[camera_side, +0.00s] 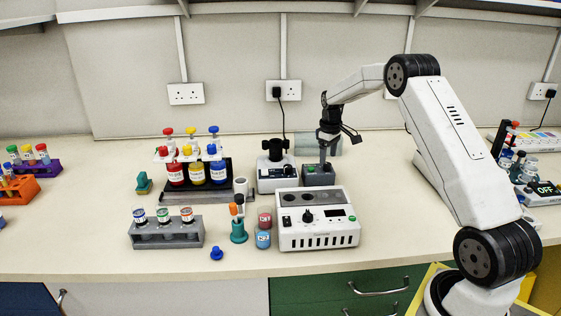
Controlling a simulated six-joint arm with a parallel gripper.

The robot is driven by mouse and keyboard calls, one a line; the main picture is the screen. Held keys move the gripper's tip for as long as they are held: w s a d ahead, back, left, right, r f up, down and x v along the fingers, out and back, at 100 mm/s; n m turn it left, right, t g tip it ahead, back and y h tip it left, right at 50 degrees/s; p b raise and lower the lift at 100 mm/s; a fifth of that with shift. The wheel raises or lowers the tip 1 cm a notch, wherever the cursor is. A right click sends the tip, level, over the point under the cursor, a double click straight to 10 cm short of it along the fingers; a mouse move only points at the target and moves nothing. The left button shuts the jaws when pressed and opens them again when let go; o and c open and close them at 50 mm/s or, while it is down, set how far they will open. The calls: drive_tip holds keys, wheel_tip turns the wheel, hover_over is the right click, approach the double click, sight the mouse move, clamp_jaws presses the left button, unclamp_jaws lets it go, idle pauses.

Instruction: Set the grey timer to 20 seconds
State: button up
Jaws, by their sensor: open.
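A small dark grey box (319,178) with a green spot on its front stands behind the white control unit, in the middle of the bench. It looks like the grey timer; its reading is too small to make out. My gripper (329,142) is open just above and behind this box. A grey part below the gripper reaches down to the box's top; I cannot tell whether it touches.
A white unit with a black knob (307,217) stands in front of the box. A white device with a black top (276,172) is close on its left. Bottle rack (205,196), vial rack (166,235) and teal stand (239,231) are further left.

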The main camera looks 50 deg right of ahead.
sight(327, 163)
drive_tip(key=shift+f, duration=1.55)
clamp_jaws()
